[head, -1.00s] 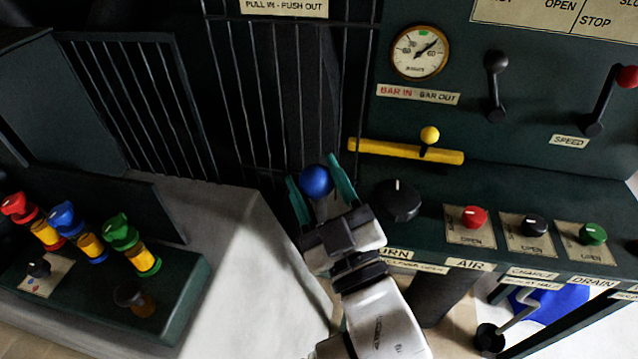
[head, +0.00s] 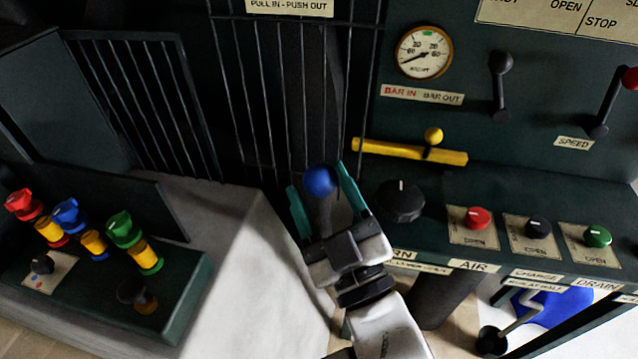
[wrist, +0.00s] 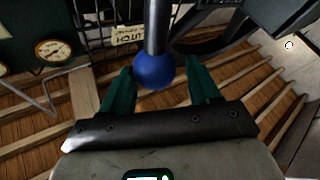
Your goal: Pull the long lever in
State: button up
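The long lever ends in a blue ball knob (head: 320,181), seen in the head view in front of the dark bar grille. Its dark shaft (wrist: 155,30) runs up from the ball in the wrist view. My gripper (head: 322,196) has its two teal fingers spread, one on each side of the ball. In the wrist view the ball (wrist: 153,71) sits between the fingertips, with a gap visible on both sides. The fingers are not closed on it. A label reading "PULL IN - PUSH OUT" (head: 290,7) is above the grille.
A green panel right of my gripper carries a black knob (head: 401,201), a yellow bar (head: 400,150), a gauge (head: 424,52) and red (head: 478,217), black and green valve knobs. A bench with coloured valves (head: 125,230) stands at the left.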

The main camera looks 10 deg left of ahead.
jog(key=b+v, duration=0.1)
jog(key=v, duration=0.8)
jog(key=shift+s, duration=0.3)
jog(key=shift+d, duration=0.15)
jog(key=w+d+f+m+g+h+p, duration=0.2)
jog(key=d+f+m+g+h+p, duration=0.35)
jog(key=d+f+h, duration=0.85)
jog(key=s+d+f+m+g, duration=0.3)
jog(key=s+d+f+g, duration=0.2)
jog(key=s, duration=0.4)
jog(key=s+d+f+m+g+y, duration=0.1)
jog(key=s+d+f+m+g, duration=0.3)
jog(key=s+d, duration=0.4)
jog(key=s+f+g, duration=0.1)
jog(key=g, duration=0.1)
jog(key=shift+d+f+g+p, duration=0.35)
jog(key=shift+f, duration=0.05)
